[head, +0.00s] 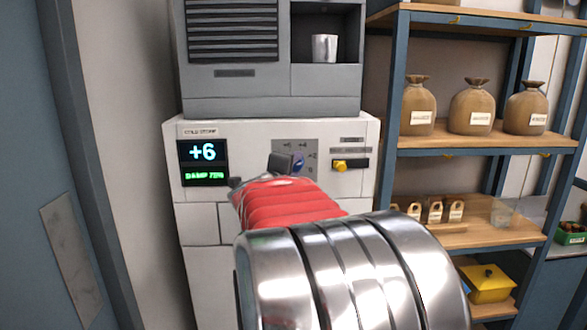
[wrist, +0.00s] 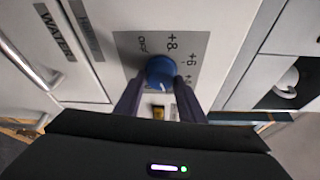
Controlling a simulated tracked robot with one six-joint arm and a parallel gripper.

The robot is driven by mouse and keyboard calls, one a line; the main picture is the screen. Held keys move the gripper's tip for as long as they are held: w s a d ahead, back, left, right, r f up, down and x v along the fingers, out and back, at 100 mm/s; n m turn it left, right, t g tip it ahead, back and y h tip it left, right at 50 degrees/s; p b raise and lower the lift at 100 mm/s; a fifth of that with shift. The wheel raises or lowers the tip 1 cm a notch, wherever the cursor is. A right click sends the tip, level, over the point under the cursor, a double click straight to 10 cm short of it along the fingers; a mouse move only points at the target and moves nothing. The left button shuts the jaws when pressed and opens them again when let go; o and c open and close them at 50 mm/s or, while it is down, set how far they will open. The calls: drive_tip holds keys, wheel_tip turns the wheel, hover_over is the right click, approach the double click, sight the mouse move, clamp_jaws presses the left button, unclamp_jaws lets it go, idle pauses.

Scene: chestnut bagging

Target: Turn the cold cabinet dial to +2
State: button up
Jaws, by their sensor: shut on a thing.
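The cold cabinet (head: 365,128) is a white unit labelled COLD STORE. Its display (head: 203,153) reads +6 in pale blue, with a green line below that appears to be a damp reading. The blue dial (wrist: 160,71) sits on a grey plate (wrist: 130,42) with printed marks, +8 and +6 among them. In the head view the dial (head: 298,160) is partly hidden by my gripper (head: 284,164). In the wrist view my gripper (wrist: 160,84) has one dark finger on each side of the dial and is shut on it. Which mark the dial points at is unclear.
A yellow knob (head: 340,166) is right of the dial plate. A grey machine with a metal cup (head: 324,48) stands on top of the cabinet. A shelf rack (head: 470,143) with tied sacks (head: 472,106) stands to the right, a blue-grey panel (head: 40,120) to the left.

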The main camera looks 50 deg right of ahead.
drive_tip(key=shift+s+d+m, duration=0.15)
drive_tip(key=shift+d+m, duration=0.1)
drive_tip(key=shift+m, duration=0.15)
drive_tip(key=o, duration=1)
drive_tip(key=shift+o, duration=0.2)
drive_tip(key=shift+a, duration=0.1)
drive_tip(key=v, duration=1.3)
drive_tip(key=shift+a, duration=0.25)
